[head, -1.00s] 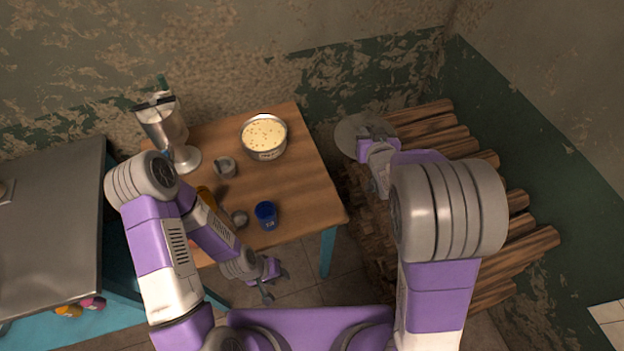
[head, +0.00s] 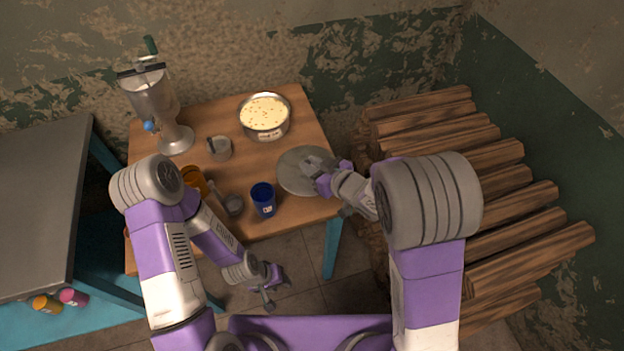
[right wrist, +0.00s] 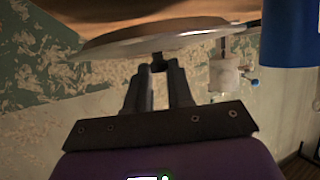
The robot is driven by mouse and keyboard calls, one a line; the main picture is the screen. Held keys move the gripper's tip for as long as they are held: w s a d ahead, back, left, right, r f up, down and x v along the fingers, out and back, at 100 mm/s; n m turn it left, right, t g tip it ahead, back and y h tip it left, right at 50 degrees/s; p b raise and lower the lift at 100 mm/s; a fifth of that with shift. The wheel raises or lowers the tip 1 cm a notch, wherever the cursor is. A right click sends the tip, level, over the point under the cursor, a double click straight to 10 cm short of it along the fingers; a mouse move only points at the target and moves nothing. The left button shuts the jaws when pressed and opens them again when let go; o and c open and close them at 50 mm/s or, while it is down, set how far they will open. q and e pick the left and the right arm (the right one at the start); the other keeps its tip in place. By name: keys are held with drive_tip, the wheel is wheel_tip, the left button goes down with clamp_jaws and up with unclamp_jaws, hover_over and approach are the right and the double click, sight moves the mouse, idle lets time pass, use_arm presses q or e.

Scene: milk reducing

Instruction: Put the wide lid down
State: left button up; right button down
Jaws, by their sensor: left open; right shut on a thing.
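The wide lid (head: 291,174), a round grey disc, is at the right side of the wooden table (head: 255,222), right of the blue cup (head: 263,201). My right gripper (head: 317,166) is shut on it. In the right wrist view, the fingers (right wrist: 160,66) meet at the lid's middle and the lid (right wrist: 190,38) lies close against the brown tabletop. I cannot tell whether it touches the table. My left gripper (head: 275,287) is open and empty, in front of the table's front edge.
A pot of milk with specks (head: 265,113) stands behind the lid. A log stack (head: 470,190) is on the right.

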wheel_tip(320, 180, down, 4)
drive_tip(key=shift+f+b, duration=0.15)
drive_tip(key=shift+b, duration=0.7)
drive_tip(key=shift+f, duration=0.15)
drive_tip(key=c, duration=1)
unclamp_jaws()
